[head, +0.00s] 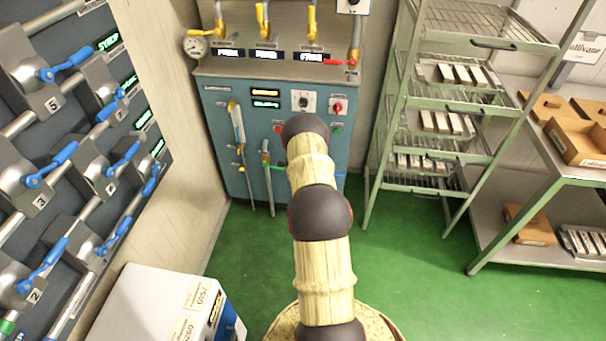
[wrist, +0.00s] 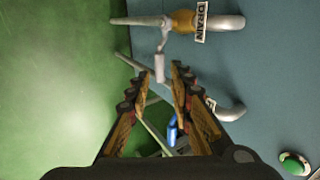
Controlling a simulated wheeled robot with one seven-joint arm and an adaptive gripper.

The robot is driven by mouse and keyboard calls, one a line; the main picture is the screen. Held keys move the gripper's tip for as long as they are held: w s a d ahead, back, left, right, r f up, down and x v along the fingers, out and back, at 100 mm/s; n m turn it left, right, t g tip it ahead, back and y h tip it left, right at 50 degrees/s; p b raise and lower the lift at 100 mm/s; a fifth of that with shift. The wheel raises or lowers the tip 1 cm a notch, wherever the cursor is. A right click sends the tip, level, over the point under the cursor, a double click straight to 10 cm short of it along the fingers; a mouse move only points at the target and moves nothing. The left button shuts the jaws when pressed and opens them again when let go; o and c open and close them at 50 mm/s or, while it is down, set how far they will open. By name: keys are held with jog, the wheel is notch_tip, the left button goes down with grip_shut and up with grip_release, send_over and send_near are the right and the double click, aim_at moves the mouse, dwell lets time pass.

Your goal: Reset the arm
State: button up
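My arm reaches from the bottom centre of the head view up to the front of the blue kettle machine (head: 228,179). The arm hides my gripper in that view. In the wrist view my gripper (wrist: 161,70) has its two fingers apart, with nothing held between the tips. Past the tips is a pale lever (wrist: 159,66) below a yellow valve body (wrist: 183,20) with a DRAIN label (wrist: 201,22). A blue handle (wrist: 172,131) shows between the fingers, farther back. I cannot tell whether the fingers touch anything.
A wall panel of blue-handled valves (head: 60,156) stands at the left, with a white box (head: 160,305) below it. A green wire rack (head: 412,110) and a shelf with cardboard trays (head: 580,140) stand at the right. Green floor (head: 420,280) is open around my arm.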

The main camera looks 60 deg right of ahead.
jog(key=shift+s+a+r, duration=0.1)
jog(key=shift+a+r, duration=0.2)
jog(key=shift+r, duration=0.05)
dwell(0.5)
